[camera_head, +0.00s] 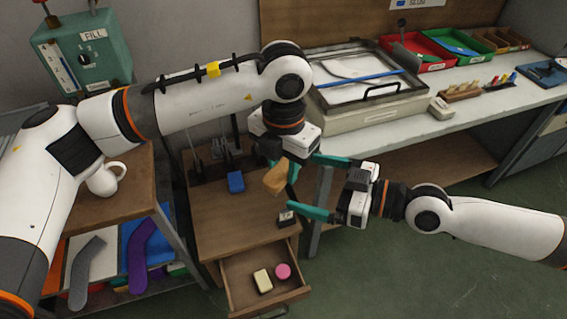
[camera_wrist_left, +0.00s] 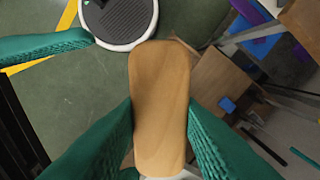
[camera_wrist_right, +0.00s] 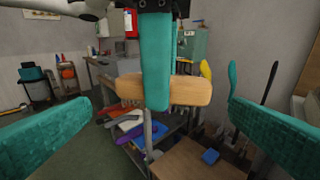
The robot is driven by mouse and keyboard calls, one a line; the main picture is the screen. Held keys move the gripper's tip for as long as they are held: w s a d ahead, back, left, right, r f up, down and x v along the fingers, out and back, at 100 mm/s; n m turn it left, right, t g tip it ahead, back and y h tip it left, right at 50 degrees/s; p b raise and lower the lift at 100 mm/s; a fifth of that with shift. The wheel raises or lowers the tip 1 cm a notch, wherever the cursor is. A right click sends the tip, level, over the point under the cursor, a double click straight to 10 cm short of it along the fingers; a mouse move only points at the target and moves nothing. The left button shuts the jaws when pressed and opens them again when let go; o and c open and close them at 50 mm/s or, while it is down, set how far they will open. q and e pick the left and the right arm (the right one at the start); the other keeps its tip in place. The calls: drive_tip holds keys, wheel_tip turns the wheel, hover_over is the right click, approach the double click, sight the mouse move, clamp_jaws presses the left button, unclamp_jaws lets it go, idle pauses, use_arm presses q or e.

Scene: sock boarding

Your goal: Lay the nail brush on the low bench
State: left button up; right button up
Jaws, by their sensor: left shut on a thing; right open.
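The nail brush (camera_head: 274,179) is a plain tan wooden block with rounded ends. My left gripper (camera_head: 280,172) is shut on it and holds it in the air. In the left wrist view the brush (camera_wrist_left: 160,85) sits between the two teal fingers; its bristles are not visible. My right gripper (camera_head: 318,187) is open and empty, just right of the brush in the head view. In the right wrist view the brush (camera_wrist_right: 185,91) lies crosswise between its spread fingers. The low wooden-topped unit (camera_head: 212,222), apparently the low bench, stands below the brush.
A blue block (camera_head: 236,182) and a small black-and-white item (camera_head: 286,218) sit on the low top. Its drawer (camera_head: 240,292) is open, holding a cream block (camera_head: 263,281) and a pink disc (camera_head: 283,271). A mug (camera_head: 104,179) stands on the left shelf unit. The low top's front left is clear.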

drive_tip(key=w+d+f+m+t+h, duration=0.2)
drive_tip(key=w+d+f, duration=0.1)
drive_tip(key=w+f, duration=0.4)
drive_tip(key=w+d+f+m+t+h, duration=0.1)
drive_tip(key=w+d+f+t+h, duration=0.15)
drive_tip(key=w+f, duration=0.5)
drive_tip(key=s+d+f+m+g+h, duration=0.1)
drive_tip(key=s+d+f+m+h, duration=0.2)
drive_tip(key=f, duration=0.8)
drive_tip(key=s+d+f+m+g+h, duration=0.1)
drive_tip(key=s+d+f+h, duration=0.3)
drive_tip(key=f, duration=0.7)
drive_tip(key=s+d+f+m+g+h, duration=0.1)
drive_tip(key=s+d+f+g, duration=0.15)
drive_tip(key=s+f, duration=0.65)
drive_tip(key=s+d+f+m+g+h, duration=0.1)
drive_tip(key=s+d+f+g, duration=0.15)
drive_tip(key=s+f, duration=0.65)
drive_tip(key=s+a+f+g, duration=0.1)
drive_tip(key=s+f+g, duration=0.1)
drive_tip(key=s, duration=1)
drive_tip(key=s+a+f+m+g, duration=0.1)
drive_tip(key=s+f, duration=0.4)
drive_tip(key=s, duration=0.7)
drive_tip(key=shift+f+g+h, duration=0.3)
drive_tip(key=shift+g+h, duration=0.15)
